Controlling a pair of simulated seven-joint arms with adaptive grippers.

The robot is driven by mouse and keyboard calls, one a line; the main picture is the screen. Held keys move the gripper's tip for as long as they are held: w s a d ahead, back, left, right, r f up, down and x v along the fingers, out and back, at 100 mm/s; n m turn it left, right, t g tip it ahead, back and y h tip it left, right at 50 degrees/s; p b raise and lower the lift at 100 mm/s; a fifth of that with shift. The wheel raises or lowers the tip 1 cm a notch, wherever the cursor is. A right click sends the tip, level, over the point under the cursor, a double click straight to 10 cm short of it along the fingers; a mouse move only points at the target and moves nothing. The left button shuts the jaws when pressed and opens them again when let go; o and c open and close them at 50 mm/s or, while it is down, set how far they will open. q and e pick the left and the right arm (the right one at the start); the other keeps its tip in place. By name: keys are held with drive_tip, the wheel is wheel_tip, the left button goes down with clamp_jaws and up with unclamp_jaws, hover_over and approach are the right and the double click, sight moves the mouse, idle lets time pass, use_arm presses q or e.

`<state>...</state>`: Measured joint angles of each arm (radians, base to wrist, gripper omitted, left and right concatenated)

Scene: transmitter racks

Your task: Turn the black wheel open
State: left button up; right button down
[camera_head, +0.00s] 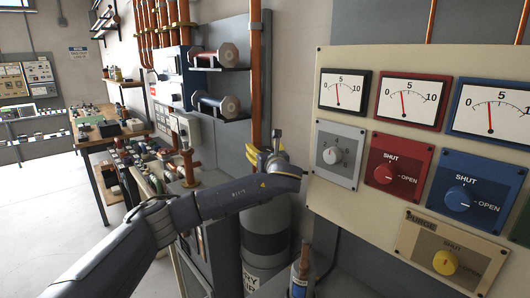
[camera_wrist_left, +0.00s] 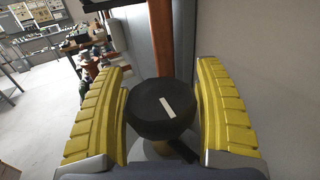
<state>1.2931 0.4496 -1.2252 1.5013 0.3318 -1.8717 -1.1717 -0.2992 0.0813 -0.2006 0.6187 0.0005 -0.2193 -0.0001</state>
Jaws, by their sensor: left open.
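The black wheel (camera_wrist_left: 152,112) is a round dark knob with a short white mark on its top, in the middle of the left wrist view. My left gripper (camera_wrist_left: 160,90) is open, with one yellow ridged finger on each side of the wheel. Narrow gaps seem to show between the fingers and the wheel; contact is hard to tell. In the head view my left gripper (camera_head: 254,153) is above a grey gas cylinder (camera_head: 266,243), and I cannot make out the wheel there. My right gripper is not in view.
A cream panel (camera_head: 334,200) with gauges and grey, red, blue and yellow knobs stands close on the right. A copper pipe (camera_head: 256,70) rises behind the gripper. Shelves with cylindrical parts (camera_head: 217,104) are at the back. Open floor (camera_head: 50,220) lies at left.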

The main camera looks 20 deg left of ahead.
use_arm(q)
drive_tip(key=v, duration=1.2)
